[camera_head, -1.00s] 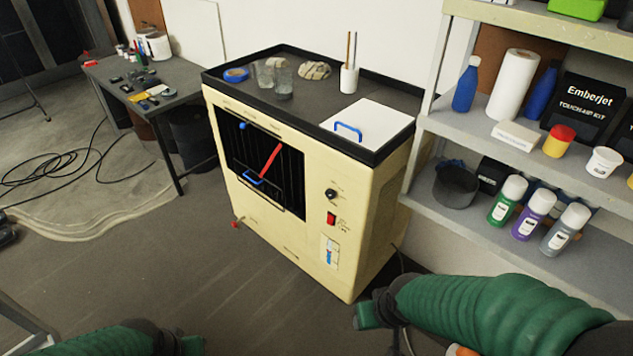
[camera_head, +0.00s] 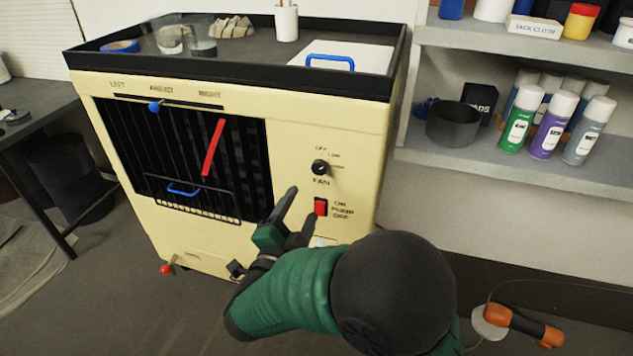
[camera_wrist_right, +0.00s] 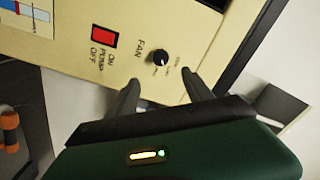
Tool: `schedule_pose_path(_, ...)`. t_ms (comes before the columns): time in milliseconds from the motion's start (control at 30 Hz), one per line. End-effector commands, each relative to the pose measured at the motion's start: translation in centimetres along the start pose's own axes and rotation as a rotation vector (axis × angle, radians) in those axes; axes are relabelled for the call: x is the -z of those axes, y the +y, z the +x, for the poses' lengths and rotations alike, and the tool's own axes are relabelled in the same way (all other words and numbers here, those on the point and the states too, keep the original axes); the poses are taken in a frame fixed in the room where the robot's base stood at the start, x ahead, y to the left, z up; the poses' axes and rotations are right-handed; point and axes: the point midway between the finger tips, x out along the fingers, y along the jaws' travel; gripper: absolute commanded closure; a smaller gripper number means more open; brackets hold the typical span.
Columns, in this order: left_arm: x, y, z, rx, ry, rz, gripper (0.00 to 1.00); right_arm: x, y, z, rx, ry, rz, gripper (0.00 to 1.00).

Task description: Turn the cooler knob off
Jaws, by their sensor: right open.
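The cream cooler (camera_head: 365,120) stands ahead with its front panel facing me. Its black fan knob (camera_head: 320,167) is on the right of the front, above the word FAN, with OFF lettered above it. The knob also shows in the right wrist view (camera_wrist_right: 162,57), beyond the fingertips. A red pump switch (camera_head: 321,206) is below the knob; it also shows in the wrist view (camera_wrist_right: 105,38). My right gripper (camera_head: 302,206) is open and empty, in front of the panel, below and left of the knob. In the wrist view (camera_wrist_right: 163,82) the knob appears between its fingers, not gripped. My left gripper is out of view.
A vent grille with a red bar (camera_head: 213,147) and blue handle (camera_head: 184,189) is left of the knob. A shelf with spray cans (camera_head: 520,119) stands at the right. A table (camera_head: 40,115) is at the left. An orange-handled tool (camera_head: 525,324) is low at right.

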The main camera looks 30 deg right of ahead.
Motion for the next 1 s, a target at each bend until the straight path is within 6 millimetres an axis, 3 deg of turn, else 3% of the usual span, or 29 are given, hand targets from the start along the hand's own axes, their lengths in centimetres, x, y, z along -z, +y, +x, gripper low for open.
schedule_pose_path(300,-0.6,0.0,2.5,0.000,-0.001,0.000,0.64,-0.4,0.2,8.4,0.001,0.003,-0.003,0.41)
schedule_pose_path(500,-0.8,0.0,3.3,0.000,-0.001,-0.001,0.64,-0.3,0.1,12.1,0.002,0.000,-0.004,0.41)
schedule_pose_path(867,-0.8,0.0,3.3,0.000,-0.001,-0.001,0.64,-0.2,-0.1,13.1,0.002,-0.002,-0.005,0.41)
schedule_pose_path(1000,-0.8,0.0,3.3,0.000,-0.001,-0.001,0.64,-0.3,-0.1,13.0,0.002,-0.002,-0.005,0.58)
